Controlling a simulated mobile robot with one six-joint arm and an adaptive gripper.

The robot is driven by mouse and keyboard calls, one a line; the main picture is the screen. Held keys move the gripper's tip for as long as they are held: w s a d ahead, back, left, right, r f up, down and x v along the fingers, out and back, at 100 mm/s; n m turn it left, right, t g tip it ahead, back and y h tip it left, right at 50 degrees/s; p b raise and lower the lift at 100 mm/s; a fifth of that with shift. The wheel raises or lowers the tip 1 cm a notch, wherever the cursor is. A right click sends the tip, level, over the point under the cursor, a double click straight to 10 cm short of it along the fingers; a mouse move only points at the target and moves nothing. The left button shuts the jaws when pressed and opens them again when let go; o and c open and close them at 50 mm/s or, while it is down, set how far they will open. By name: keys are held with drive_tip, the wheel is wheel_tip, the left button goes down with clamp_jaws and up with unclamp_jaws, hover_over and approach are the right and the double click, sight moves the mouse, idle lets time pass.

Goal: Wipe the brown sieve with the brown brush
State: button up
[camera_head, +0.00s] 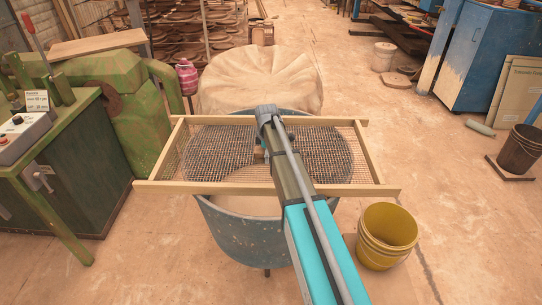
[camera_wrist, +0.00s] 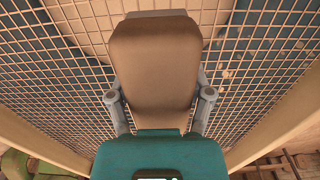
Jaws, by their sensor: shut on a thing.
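The brown sieve (camera_head: 165,187) is a light wooden frame with wire mesh, lying flat across the top of a blue-grey tub (camera_head: 245,240). Its mesh (camera_wrist: 60,65) fills most of the wrist view, with frame beams at the lower left and right. My gripper (camera_wrist: 159,98) is shut on the brown brush (camera_wrist: 155,65), a wide brown block between the grey fingers. The brush is over the mesh; I cannot tell whether it touches. In the head view my arm covers the sieve's middle and hides most of the brush.
A yellow bucket (camera_head: 387,236) stands to the right of the tub. A large pale sack-like heap (camera_head: 260,78) is behind it. A green machine (camera_head: 110,95) and a control box (camera_head: 28,135) stand at the left. A blue cabinet (camera_head: 485,55) is at the right.

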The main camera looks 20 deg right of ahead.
sight(250, 159)
drive_tip(key=shift+a, duration=0.1)
idle(0.3)
drive_tip(key=shift+w+a, duration=0.25)
drive_tip(key=shift+a, duration=0.6)
drive_tip(key=shift+w+a, duration=0.2)
drive_tip(key=shift+a, duration=0.6)
drive_tip(key=shift+w+a, duration=0.3)
drive_tip(key=shift+a, duration=0.55)
drive_tip(key=shift+w+a, duration=0.25)
drive_tip(key=shift+a, duration=0.55)
drive_tip(key=shift+r, duration=0.1)
drive_tip(key=shift+r+p, duration=2.9)
drive_tip(key=shift+p, duration=0.1)
drive_tip(key=shift+r, duration=0.15)
